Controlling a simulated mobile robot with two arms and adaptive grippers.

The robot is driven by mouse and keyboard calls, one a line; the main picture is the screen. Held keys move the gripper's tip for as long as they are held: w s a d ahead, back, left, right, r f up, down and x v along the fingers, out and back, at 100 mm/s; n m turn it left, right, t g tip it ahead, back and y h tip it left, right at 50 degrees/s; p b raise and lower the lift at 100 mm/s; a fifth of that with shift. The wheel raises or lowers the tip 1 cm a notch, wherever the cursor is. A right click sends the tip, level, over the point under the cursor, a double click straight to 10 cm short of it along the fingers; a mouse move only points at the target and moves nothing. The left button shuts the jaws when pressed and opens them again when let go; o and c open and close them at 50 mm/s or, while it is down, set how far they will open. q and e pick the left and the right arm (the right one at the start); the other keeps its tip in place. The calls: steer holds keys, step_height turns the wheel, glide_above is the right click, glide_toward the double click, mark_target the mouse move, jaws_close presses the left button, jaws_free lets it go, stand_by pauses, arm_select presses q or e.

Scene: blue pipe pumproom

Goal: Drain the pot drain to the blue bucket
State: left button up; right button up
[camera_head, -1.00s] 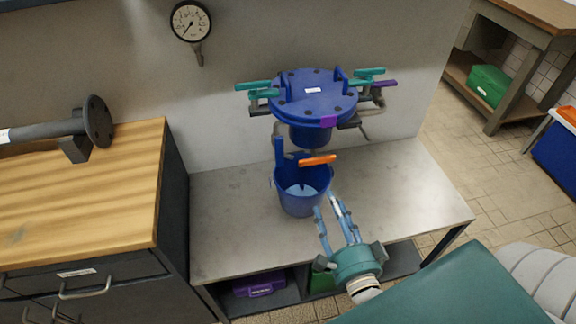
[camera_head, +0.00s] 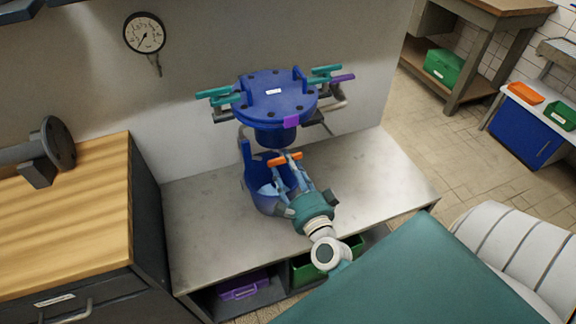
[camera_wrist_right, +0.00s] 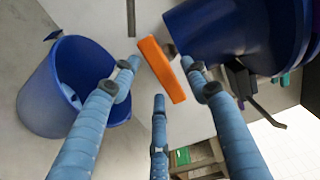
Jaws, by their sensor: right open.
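The blue pot (camera_head: 272,97) is mounted on the wall above the metal bench. Its orange drain handle (camera_head: 285,159) shows below the pot, and in the right wrist view the handle (camera_wrist_right: 160,69) lies just ahead of my fingers. The blue bucket (camera_head: 259,187) stands on the bench under the pot, partly hidden by my right gripper. The bucket (camera_wrist_right: 65,90) is at the left in the wrist view. My right gripper (camera_head: 290,168) is open, its fingers spread near the orange handle without gripping it. My left gripper is not in view.
The bench (camera_head: 205,215) has free room left and right of the bucket. Teal valve handles (camera_head: 217,93) stick out from the pot's sides. A wooden-topped cabinet (camera_head: 80,195) stands at the left. Purple (camera_head: 243,287) and green boxes (camera_head: 308,268) sit under the bench.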

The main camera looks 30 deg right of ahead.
jaws_close()
steer(key=n+p, duration=0.1)
steer(key=n, duration=0.1)
steer(key=n+p, duration=0.2)
steer(key=shift+d+r, duration=0.1)
steer(key=shift+r, duration=0.1)
steer(key=n+p, duration=0.3)
steer(key=n, duration=0.4)
steer(key=n+p, duration=0.4)
steer(key=n, duration=0.3)
steer(key=shift+s+d+r, duration=0.1)
steer(key=shift+d, duration=0.1)
steer(key=c, duration=1.2)
jaws_free()
steer(key=shift+n, duration=0.3)
